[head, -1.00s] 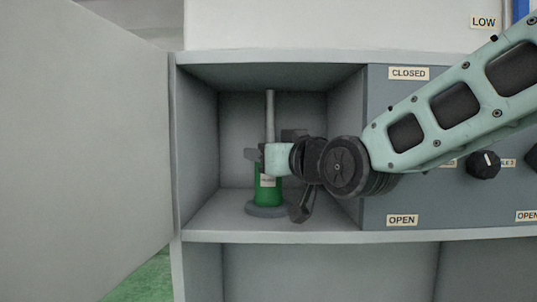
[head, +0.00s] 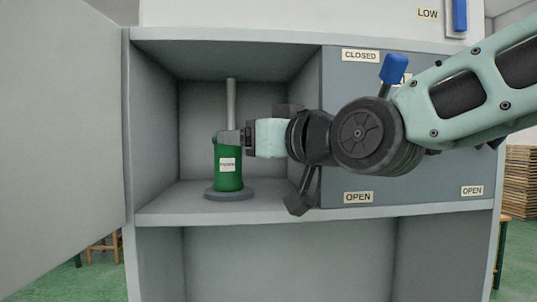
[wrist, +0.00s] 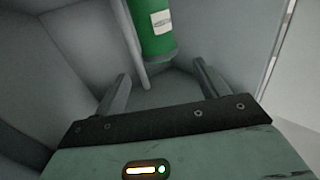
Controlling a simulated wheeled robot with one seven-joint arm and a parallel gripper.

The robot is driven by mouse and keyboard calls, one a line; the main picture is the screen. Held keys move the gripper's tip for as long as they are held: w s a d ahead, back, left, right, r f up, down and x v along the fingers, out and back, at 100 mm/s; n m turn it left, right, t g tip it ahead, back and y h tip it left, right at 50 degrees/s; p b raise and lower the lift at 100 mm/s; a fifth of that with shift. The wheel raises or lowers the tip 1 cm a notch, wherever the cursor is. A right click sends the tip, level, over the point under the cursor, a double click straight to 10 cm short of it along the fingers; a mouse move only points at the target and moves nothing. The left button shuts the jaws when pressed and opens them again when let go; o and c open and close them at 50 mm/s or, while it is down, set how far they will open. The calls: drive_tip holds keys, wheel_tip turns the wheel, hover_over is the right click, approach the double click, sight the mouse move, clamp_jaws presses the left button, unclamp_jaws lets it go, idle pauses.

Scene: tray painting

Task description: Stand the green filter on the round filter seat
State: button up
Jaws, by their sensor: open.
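The green filter (head: 228,168), a cylinder with a white label, stands upright on the round grey filter seat (head: 230,196) inside the open cabinet. A grey pipe rises above it. My gripper (head: 232,138) reaches in from the right, its fingers level with the filter's top and overlapping it in the head view. In the wrist view the filter (wrist: 152,30) shows beyond the two spread fingers of my gripper (wrist: 161,68), with nothing gripped between them. The filter's upper end is partly hidden by my fingers in the head view.
The cabinet shelf (head: 275,208) is clear around the seat. The cabinet's left door (head: 60,140) stands open. A grey panel with CLOSED and OPEN labels and a blue-handled lever (head: 393,68) is to the right, partly behind my arm.

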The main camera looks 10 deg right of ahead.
drive_tip(key=shift+v, duration=1.95)
drive_tip(key=shift+s, duration=0.1)
